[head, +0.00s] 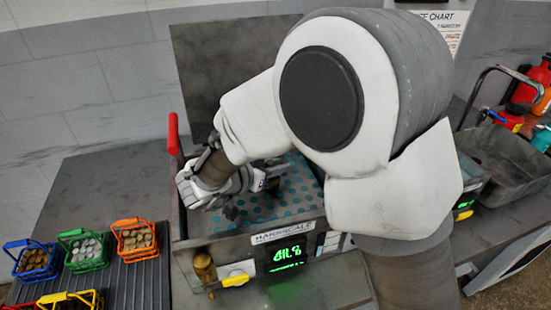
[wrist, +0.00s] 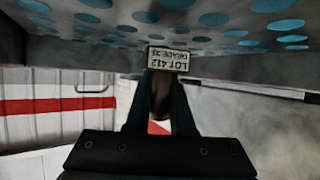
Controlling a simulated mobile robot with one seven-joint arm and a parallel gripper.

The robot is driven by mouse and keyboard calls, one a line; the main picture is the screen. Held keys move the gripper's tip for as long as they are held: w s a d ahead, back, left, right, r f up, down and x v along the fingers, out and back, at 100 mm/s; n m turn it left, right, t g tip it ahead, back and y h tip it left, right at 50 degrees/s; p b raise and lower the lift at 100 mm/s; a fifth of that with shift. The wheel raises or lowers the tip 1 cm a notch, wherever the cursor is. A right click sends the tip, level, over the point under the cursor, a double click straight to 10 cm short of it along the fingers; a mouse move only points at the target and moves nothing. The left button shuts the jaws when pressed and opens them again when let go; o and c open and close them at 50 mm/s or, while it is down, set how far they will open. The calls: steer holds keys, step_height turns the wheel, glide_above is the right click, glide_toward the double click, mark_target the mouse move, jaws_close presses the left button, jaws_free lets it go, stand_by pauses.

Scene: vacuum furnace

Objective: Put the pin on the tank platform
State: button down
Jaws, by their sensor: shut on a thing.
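My gripper (wrist: 163,100) is shut on a dark brown rod-like piece, which looks like the pin (wrist: 159,95). A small pale tag (wrist: 168,59) reading "LOT 412" shows at the fingertips, just in front of the pin. In the head view my gripper (head: 262,181) is low over a grey plate with teal dots (head: 295,205) on a boxy machine; my arm hides part of it. The same dotted surface fills the top of the wrist view (wrist: 215,22). I cannot tell whether the pin touches it, nor which surface is the tank platform.
The machine front has a green lit display (head: 286,253), a brass knob-like piece (head: 204,266) and a yellow-white part (head: 238,273). A red handle (head: 173,134) stands at its left. Colored baskets (head: 83,250) sit on a ribbed mat. A grey tray (head: 507,165) and bottles are at right.

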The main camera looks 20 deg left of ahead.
steer(key=w, duration=0.1)
steer(key=w+a+f, duration=0.1)
steer(key=shift+w+a, duration=0.3)
steer(key=shift+w, duration=0.1)
steer(key=shift+f, duration=0.1)
steer(key=shift+f, duration=0.1)
steer(key=c, duration=0.8)
jaws_free()
steer(key=shift+o, duration=0.2)
steer(key=shift+s+r, duration=0.15)
steer(key=shift+r, duration=0.05)
steer(key=v, duration=0.7)
steer(key=shift+s, duration=0.15)
steer(key=shift+r, duration=0.1)
